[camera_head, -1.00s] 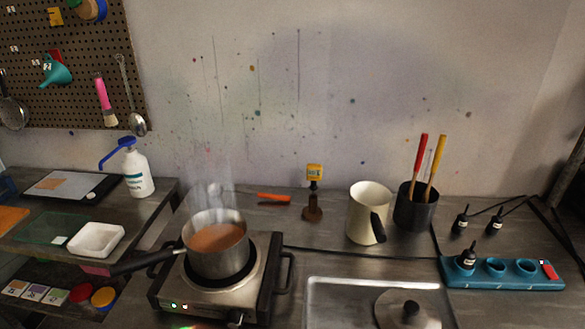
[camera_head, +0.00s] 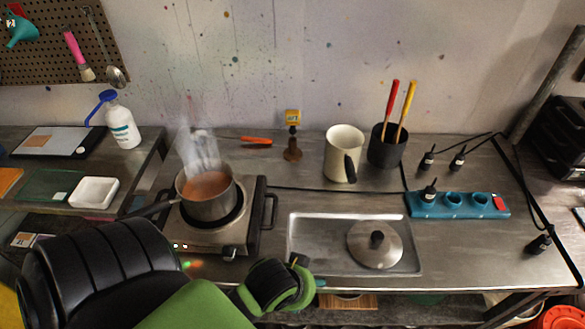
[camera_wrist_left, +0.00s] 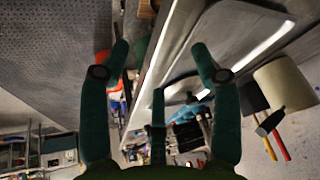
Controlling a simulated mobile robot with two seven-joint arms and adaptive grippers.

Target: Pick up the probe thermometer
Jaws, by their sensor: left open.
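The probe thermometer seems to be the upright piece with a yellow head (camera_head: 292,117) on a small brown stand (camera_head: 292,150), at the back of the counter near the wall. My left gripper (camera_head: 305,272) is low at the counter's front edge, in front of the steel tray and well short of the thermometer. The left wrist view shows its two green fingers (camera_wrist_left: 159,58) spread apart with nothing between them. The thermometer cannot be made out in that view. My right gripper is not in view.
A steaming pot (camera_head: 207,207) sits on a hot plate (camera_head: 255,215) left of centre. A tray (camera_head: 310,240) holds a lid (camera_head: 375,245). A cream jug (camera_head: 343,150) and a dark pot (camera_head: 386,150) with two handles stand right of the thermometer. An orange tool (camera_head: 256,140) lies left of it.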

